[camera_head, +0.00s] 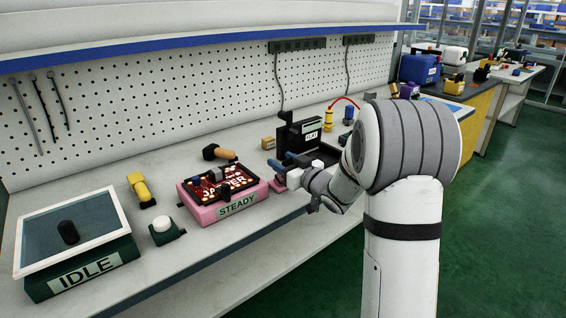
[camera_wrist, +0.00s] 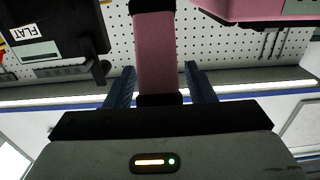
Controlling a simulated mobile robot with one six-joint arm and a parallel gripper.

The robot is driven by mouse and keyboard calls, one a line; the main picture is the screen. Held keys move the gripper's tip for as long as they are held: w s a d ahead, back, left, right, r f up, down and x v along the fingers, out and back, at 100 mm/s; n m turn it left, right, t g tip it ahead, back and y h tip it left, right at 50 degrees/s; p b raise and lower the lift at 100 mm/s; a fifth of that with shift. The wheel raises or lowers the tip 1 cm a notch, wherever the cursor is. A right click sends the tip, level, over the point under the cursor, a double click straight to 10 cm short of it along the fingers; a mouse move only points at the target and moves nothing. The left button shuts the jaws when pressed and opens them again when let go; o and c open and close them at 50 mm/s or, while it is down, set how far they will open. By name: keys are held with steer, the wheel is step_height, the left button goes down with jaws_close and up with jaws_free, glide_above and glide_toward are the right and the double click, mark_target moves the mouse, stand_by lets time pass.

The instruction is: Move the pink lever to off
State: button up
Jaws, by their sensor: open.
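The pink lever (camera_wrist: 155,50) shows in the wrist view as a pink bar with black parts at both ends, lying between my two blue fingers. In the head view only a small pink part (camera_head: 277,186) shows, beside my fingers. The rest is hidden by my wrist. My gripper (camera_head: 276,167) is at the bench, right of the pink STEADY box. In the wrist view my gripper (camera_wrist: 160,82) is open, with a finger on either side of the bar and gaps visible. No off marking is legible.
The pink STEADY box (camera_head: 237,208) stands close on the left. A black device with a FLAT label (camera_wrist: 45,45) is near on the other side. The IDLE box (camera_head: 88,270), a white-domed button (camera_head: 162,224) and a yellow tool (camera_head: 141,188) sit further left. The pegboard wall is behind.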

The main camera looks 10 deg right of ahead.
steer(key=shift+w+a, duration=0.15)
steer(key=shift+w, duration=0.1)
jaws_close()
stand_by(0.4)
